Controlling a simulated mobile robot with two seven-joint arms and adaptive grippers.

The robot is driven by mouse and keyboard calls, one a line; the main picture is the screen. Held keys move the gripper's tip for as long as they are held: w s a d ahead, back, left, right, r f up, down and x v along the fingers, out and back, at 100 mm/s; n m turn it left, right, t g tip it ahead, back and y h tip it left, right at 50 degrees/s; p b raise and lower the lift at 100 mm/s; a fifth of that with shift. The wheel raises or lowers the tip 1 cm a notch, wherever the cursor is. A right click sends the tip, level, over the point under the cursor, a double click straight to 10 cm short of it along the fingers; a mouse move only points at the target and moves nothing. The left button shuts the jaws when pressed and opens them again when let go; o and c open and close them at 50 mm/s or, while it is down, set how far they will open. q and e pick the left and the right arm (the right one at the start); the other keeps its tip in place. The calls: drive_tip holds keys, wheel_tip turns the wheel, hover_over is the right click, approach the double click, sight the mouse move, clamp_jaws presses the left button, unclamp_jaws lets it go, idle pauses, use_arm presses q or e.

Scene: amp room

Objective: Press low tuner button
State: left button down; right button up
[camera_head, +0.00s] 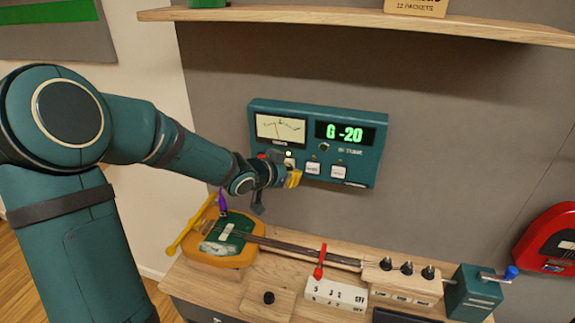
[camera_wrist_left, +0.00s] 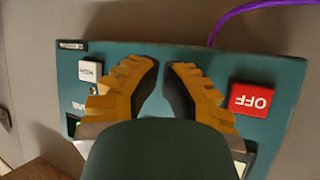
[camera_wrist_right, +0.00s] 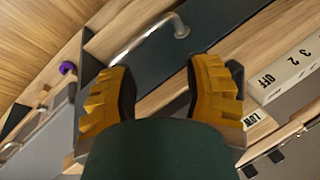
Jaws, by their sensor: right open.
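The teal tuner box (camera_head: 350,173) hangs on the grey wall and shows "G -20" on its green display (camera_head: 345,134). Along its lower edge are white buttons, one in the middle (camera_head: 313,169) and one at the right (camera_head: 338,172). The red OFF button (camera_wrist_left: 252,99) shows in the left wrist view, with a white button (camera_wrist_left: 90,74) at the other end. My left gripper (camera_head: 292,178) is at the lower left of the box, its fingers partly apart with a narrow gap, hiding the buttons between. I cannot tell whether it touches one. My right gripper (camera_wrist_right: 160,70) is open and empty.
Below the box, a wooden bench holds a yellow-and-green guitar-like instrument (camera_head: 215,252), a slider with a red handle (camera_head: 319,265), black knobs (camera_head: 407,267) and a teal crank box (camera_head: 470,292). A shelf (camera_head: 350,18) runs above. A red case (camera_head: 547,238) is at the right.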

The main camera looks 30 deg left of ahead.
use_arm(q)
drive_tip(key=shift+s, duration=0.1)
drive_tip(key=shift+s+d, duration=0.2)
drive_tip(key=shift+s, duration=0.5)
drive_tip(key=s, duration=0.2)
drive_tip(key=s+d, duration=0.1)
drive_tip(key=s, duration=0.1)
drive_tip(key=shift+s+d, duration=0.1)
drive_tip(key=shift+s, duration=0.3)
idle(0.6)
